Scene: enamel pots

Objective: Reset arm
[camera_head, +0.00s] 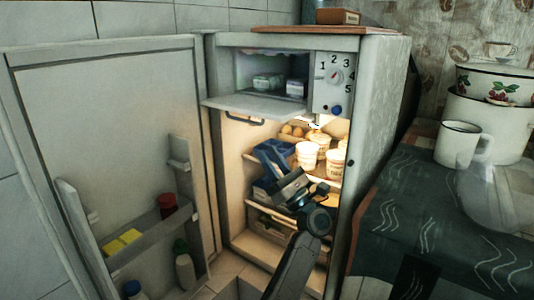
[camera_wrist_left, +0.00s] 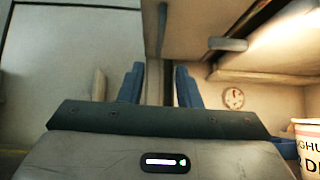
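My left gripper (camera_head: 268,160) is in the head view, at the open front of the fridge, left of the white cups on the middle shelf. Its blue fingers also show in the left wrist view (camera_wrist_left: 160,85), standing apart with nothing between them. It is open and empty. Its dark arm reaches in from the bottom of the head view. My right gripper is in neither view.
The fridge door (camera_head: 110,150) stands wide open at the left. The freezer flap (camera_head: 262,106) is folded down above my gripper. White cups (camera_head: 307,155) stand close on its right, one also in the wrist view (camera_wrist_left: 307,145). A counter with a mug (camera_head: 457,144) is right.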

